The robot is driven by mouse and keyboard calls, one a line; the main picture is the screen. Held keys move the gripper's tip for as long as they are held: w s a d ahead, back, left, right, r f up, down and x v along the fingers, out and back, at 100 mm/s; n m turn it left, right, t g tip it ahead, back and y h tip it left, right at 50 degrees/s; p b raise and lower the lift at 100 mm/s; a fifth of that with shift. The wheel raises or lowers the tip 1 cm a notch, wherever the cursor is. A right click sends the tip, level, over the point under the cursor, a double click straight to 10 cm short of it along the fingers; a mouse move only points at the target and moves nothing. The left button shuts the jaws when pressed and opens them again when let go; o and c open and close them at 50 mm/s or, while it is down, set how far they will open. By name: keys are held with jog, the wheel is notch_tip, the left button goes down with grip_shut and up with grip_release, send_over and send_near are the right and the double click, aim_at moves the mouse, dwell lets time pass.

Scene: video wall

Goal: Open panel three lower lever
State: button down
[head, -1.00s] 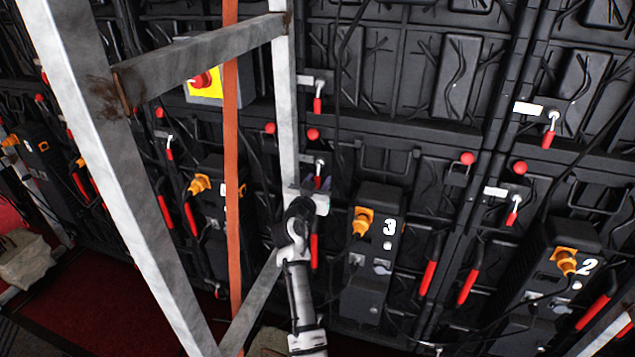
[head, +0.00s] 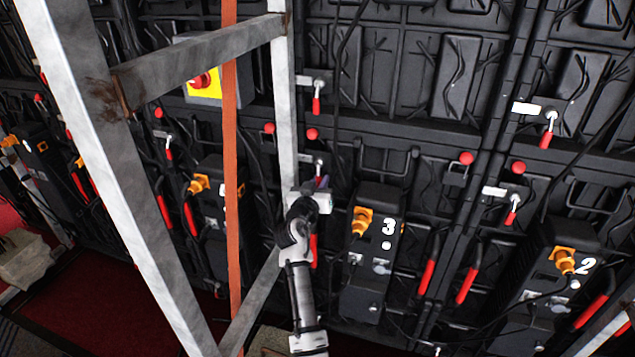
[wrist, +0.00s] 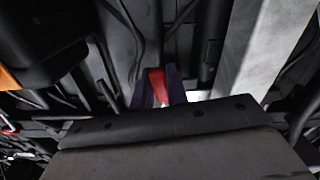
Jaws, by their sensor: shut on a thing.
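The unit marked 3 (head: 375,255) stands on the black wall right of my arm. The lower lever (wrist: 158,84) has a red handle and shows between my two dark fingertips in the wrist view. My gripper (head: 323,182) is shut on this red handle, left of and above the unit marked 3. In the head view the lever's metal mount (head: 314,160) shows above my gripper, and the handle is mostly hidden by the hand. The upper lever (head: 316,97) hangs with its red handle down, apart from my gripper.
A grey metal frame post (head: 284,110) stands just left of my gripper and also shows in the wrist view (wrist: 252,50). An orange strap (head: 231,150) hangs farther left. Black cables run down the wall. Red-handled levers hang near the unit marked 2 (head: 565,270).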

jog(key=n, duration=0.1)
jog(key=d+n+p, duration=0.1)
jog(key=n, duration=0.1)
jog(key=shift+s+d+r+n, duration=0.25)
jog(key=shift+r+n, duration=0.05)
jog(key=shift+r, duration=0.05)
jog(key=n+p, duration=0.1)
jog(key=d+r+n+p, duration=0.1)
jog(key=n, duration=0.1)
jog(key=n+p, duration=0.1)
jog(key=shift+s+d+r+n, duration=0.15)
jog(key=shift+s+d+n, duration=0.05)
jog(key=shift+s+n, duration=0.1)
jog(key=n+p, duration=0.1)
jog(key=r+n+p, duration=0.1)
jog(key=n+p, duration=0.1)
jog(key=n, duration=0.1)
jog(key=shift+d+r+p, duration=0.35)
jog(key=shift+d+p, duration=0.05)
jog(key=shift+s+d+r+n+p, duration=0.1)
jog(key=shift+r+n+p, duration=0.2)
jog(key=shift+n+p, duration=0.55)
jog(key=shift+r+n+p, duration=0.25)
jog(key=shift+n+p, duration=0.25)
jog(key=shift+n, duration=0.55)
jog(key=c, duration=1.4)
grip_release()
